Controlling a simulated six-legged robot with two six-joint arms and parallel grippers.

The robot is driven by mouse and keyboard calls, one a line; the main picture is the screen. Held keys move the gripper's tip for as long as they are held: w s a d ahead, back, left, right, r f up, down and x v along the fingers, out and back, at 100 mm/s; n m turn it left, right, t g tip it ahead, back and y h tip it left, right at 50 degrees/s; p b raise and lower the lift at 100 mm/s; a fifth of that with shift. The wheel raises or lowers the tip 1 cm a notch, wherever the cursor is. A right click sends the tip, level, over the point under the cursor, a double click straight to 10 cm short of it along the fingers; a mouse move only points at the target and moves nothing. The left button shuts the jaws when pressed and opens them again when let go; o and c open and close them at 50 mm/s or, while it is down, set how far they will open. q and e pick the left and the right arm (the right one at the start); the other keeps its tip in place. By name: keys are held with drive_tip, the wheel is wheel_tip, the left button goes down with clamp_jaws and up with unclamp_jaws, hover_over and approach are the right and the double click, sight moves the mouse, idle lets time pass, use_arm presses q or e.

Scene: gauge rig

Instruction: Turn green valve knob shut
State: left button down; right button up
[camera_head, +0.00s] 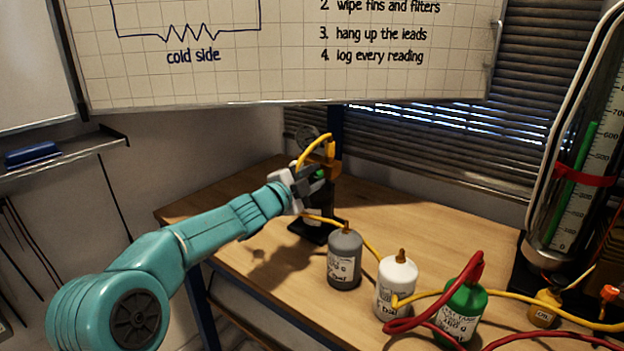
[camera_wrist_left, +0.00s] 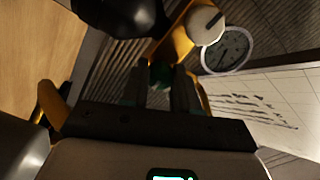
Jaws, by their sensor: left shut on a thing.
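The green valve knob (camera_head: 319,173) sits on the front of a yellow valve body on a dark stand at the back of the wooden table. My left gripper (camera_head: 308,178) reaches it from the left and hides most of it. In the left wrist view the green knob (camera_wrist_left: 160,75) lies between the two dark fingers of my left gripper (camera_wrist_left: 161,88), which is shut on it. The yellow valve body (camera_wrist_left: 175,42) and a round gauge (camera_wrist_left: 228,50) are just beyond. The knob's turn angle cannot be told. My right gripper is not in view.
A grey bottle (camera_head: 344,262), a white bottle (camera_head: 396,290) and a green bottle (camera_head: 464,308) stand at the table's front. Yellow and red hoses (camera_head: 430,321) run among them. A tall graduated tube (camera_head: 585,150) stands right. A whiteboard (camera_head: 290,60) hangs above.

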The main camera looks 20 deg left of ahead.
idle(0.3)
use_arm(q)
drive_tip(key=c, duration=0.8)
unclamp_jaws()
drive_tip(key=shift+c, duration=0.2)
drive_tip(key=shift+s+a, duration=0.15)
drive_tip(key=shift+s, duration=0.1)
drive_tip(key=b+v, duration=0.2)
drive_tip(key=v, duration=1.3)
drive_tip(key=shift+s, duration=0.4)
drive_tip(key=shift+a, duration=0.15)
